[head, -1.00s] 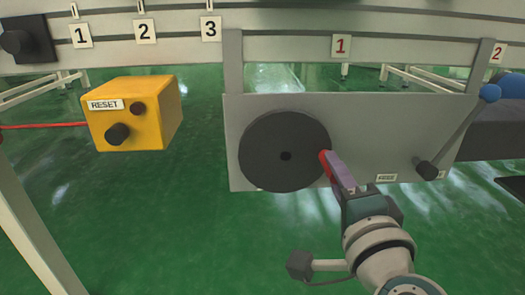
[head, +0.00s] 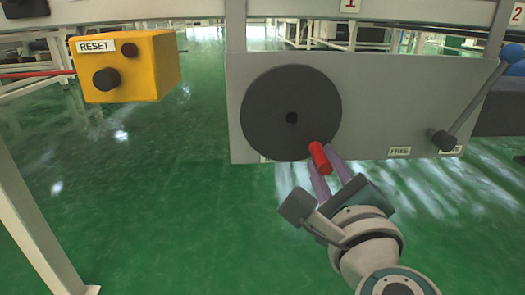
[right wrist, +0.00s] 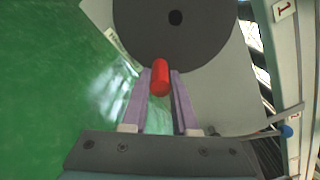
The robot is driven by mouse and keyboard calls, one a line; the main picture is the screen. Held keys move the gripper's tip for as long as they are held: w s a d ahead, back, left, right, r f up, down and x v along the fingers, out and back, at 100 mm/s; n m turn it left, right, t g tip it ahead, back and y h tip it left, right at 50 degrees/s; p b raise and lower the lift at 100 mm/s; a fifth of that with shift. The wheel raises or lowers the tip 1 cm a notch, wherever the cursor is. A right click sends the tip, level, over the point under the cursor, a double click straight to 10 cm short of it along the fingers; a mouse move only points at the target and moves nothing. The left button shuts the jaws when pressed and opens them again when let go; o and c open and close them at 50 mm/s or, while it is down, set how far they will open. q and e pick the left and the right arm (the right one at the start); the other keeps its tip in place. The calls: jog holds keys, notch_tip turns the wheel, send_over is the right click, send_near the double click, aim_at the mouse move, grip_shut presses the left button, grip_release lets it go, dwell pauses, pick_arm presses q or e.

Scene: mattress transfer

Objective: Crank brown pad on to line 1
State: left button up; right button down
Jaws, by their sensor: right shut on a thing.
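A dark round crank wheel (head: 285,100) is on a grey panel (head: 400,85) in the head view, with a red handle (head: 319,157) at its lower right edge. My right gripper (head: 324,164) is shut on the red handle, one purple finger on each side. The right wrist view also shows the red handle (right wrist: 160,78) between the fingers, with the wheel (right wrist: 185,35) behind it. A red "1" label (head: 349,5) is above the panel, cut by the top edge. No brown pad shows. My left gripper is out of view.
A lever (head: 475,105) with a blue knob is at the panel's right, above a FREE label (head: 399,152). A pale post stands at far left. The green floor below is clear.

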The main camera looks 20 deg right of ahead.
jog(key=shift+w+a+f+m+b, duration=0.1)
jog(key=shift+a+f+m+b, duration=0.3)
jog(key=shift+m, duration=0.4)
jog(key=shift+r, duration=0.1)
jog(key=c, duration=0.7)
grip_release()
jog(key=shift+s+a, duration=0.1)
jog(key=shift+s, duration=0.3)
jog(key=p+v, duration=0.2)
jog(key=v, duration=0.7)
jog(key=shift+r, duration=0.1)
